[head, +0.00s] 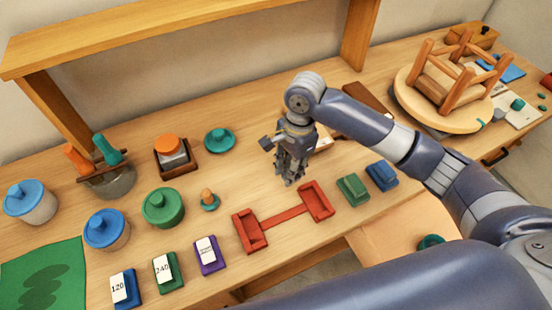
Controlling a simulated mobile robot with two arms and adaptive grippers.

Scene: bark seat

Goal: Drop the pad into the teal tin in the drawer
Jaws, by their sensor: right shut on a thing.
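My right gripper (290,178) points down above the middle of the bench, behind the red double-ended holder. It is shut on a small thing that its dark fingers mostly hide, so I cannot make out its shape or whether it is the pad. The teal tin (431,242) shows as a small round rim in the open drawer (388,229) at the front right, partly covered by my right arm. The gripper is behind and to the left of the tin, well apart from it. My left gripper is not in view.
The red holder (284,217) lies in front of the gripper, with green (352,188) and blue (381,175) blocks to its right. Lidded pots, including a green one (162,208), stand left. An upturned stool (445,85) stands at the back right. A wooden shelf spans the back left.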

